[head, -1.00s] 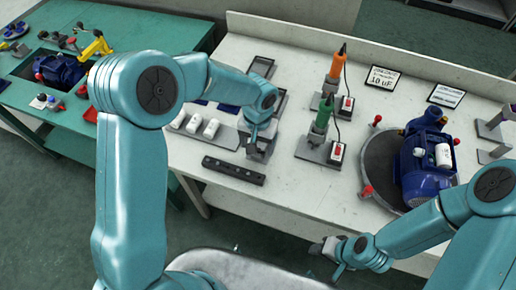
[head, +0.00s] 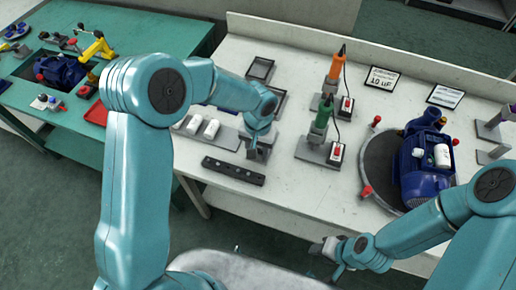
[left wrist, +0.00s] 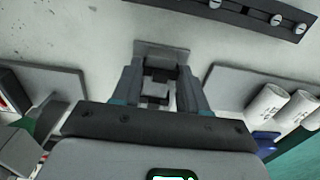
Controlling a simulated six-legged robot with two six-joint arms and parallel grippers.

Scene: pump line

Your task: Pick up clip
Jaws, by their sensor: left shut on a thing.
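My left gripper (head: 260,148) is low over the white bench, just behind a black bar, and its arm partly hides it. In the left wrist view its fingers (left wrist: 160,88) are shut on a small grey and black piece, which I take to be the clip (left wrist: 157,86). A small grey plate (left wrist: 162,53) shows just beyond the fingertips; I cannot tell whether it touches the piece. The clip cannot be made out in the head view. My right gripper (head: 332,250) is at the bench's front edge, away from the clip; its jaw opening is unclear.
The black bar (head: 233,171) lies in front of the left gripper. White cylinders (head: 211,128) lie to its left. Green (head: 320,118) and orange (head: 337,66) tools stand to its right. A blue pump (head: 420,165) sits on a round plate farther right. The front middle bench is clear.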

